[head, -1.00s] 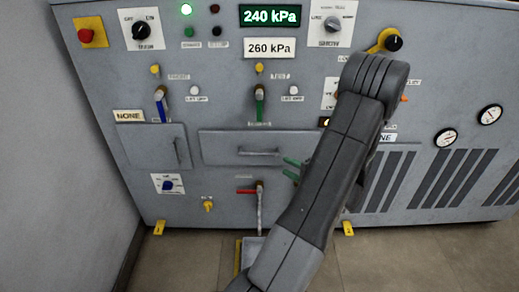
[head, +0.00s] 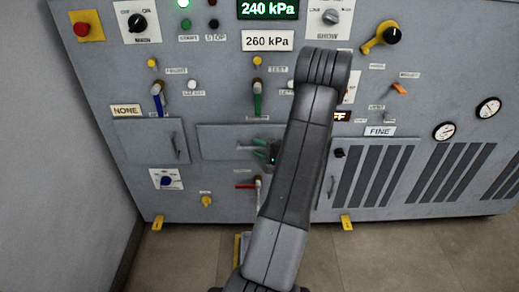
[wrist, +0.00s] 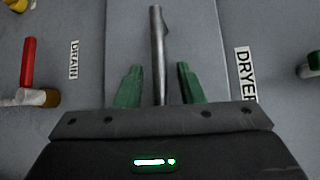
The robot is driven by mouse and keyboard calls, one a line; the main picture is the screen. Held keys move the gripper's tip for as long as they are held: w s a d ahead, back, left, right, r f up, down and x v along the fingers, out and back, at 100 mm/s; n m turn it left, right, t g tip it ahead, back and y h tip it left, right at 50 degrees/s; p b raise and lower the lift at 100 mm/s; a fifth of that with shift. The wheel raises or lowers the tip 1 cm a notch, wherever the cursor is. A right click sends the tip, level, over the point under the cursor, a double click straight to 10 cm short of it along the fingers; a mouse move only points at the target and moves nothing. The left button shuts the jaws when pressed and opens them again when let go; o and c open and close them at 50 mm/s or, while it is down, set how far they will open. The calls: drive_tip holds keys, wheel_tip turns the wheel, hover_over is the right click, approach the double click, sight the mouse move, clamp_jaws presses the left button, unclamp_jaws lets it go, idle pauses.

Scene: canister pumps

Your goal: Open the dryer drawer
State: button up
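The dryer drawer (head: 220,141) is a wide grey front panel in the machine, and it looks flush with the face. Its bar handle (wrist: 157,45) runs up the middle of the drawer front (wrist: 198,40) in the wrist view, with the DRYER label (wrist: 245,75) to the right. My gripper (wrist: 155,72) is open, its green fingers on either side of the handle with a gap at each side. In the head view my gripper (head: 264,151) is at the right part of the handle, and my arm hides the drawer's right end.
A red-handled drain valve (head: 246,185) sits below the drawer, close to my arm. A green lever (head: 257,98) and a blue lever (head: 157,100) are above. A small door (head: 150,142) is left of the drawer.

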drive_tip(key=shift+c, duration=0.4)
clamp_jaws()
